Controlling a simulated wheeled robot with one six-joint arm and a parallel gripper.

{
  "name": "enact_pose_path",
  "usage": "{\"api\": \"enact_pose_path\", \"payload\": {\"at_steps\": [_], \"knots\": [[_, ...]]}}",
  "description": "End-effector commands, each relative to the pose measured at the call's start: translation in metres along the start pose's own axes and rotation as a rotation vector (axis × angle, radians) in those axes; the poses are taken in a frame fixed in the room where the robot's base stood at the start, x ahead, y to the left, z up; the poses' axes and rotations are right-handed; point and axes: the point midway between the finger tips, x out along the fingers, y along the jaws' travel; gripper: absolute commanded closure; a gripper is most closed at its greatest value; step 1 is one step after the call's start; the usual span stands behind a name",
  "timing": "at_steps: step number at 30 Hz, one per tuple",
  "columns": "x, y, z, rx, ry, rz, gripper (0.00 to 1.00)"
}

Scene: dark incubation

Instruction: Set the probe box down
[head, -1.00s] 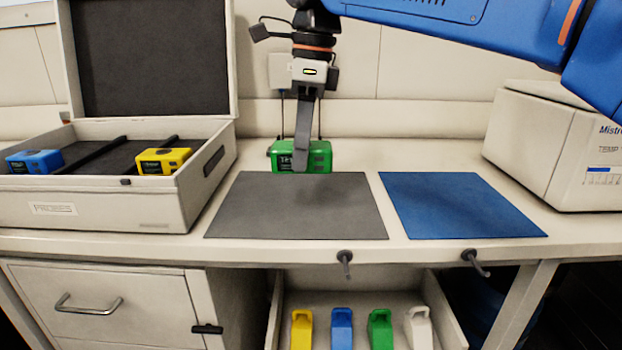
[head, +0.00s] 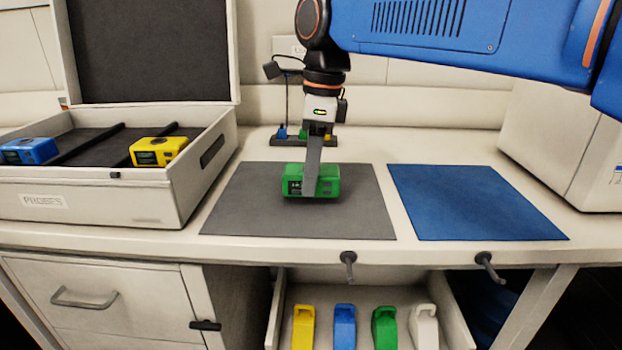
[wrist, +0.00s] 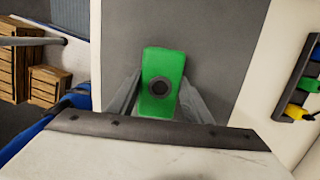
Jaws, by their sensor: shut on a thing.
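The green probe box (head: 327,183) is over the grey mat (head: 240,213) in the head view. My gripper (head: 311,190) points straight down and is shut on the box. In the wrist view the green box (wrist: 162,75) sits between the two fingers (wrist: 158,98), with a dark round spot on its top. The grey mat (wrist: 200,30) shows beneath it. I cannot tell whether the box touches the mat or hangs just above it.
A blue mat (head: 470,200) lies to the right. An open case (head: 90,200) on the left holds a blue box (head: 28,151) and a yellow box (head: 158,151). A small rack (head: 290,141) stands behind. An open drawer (head: 277,320) below holds several coloured pieces.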

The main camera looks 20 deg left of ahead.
Motion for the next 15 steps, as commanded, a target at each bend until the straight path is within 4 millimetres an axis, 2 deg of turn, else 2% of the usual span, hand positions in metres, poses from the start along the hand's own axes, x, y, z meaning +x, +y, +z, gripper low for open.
{"api": "enact_pose_path", "payload": {"at_steps": [4, 15], "knots": [[0.016, 0.0, -0.002, 0.0, 0.0, 0.0, 0.91], [0.02, 0.0, -0.003, 0.0, 0.0, 0.0, 0.91]]}}
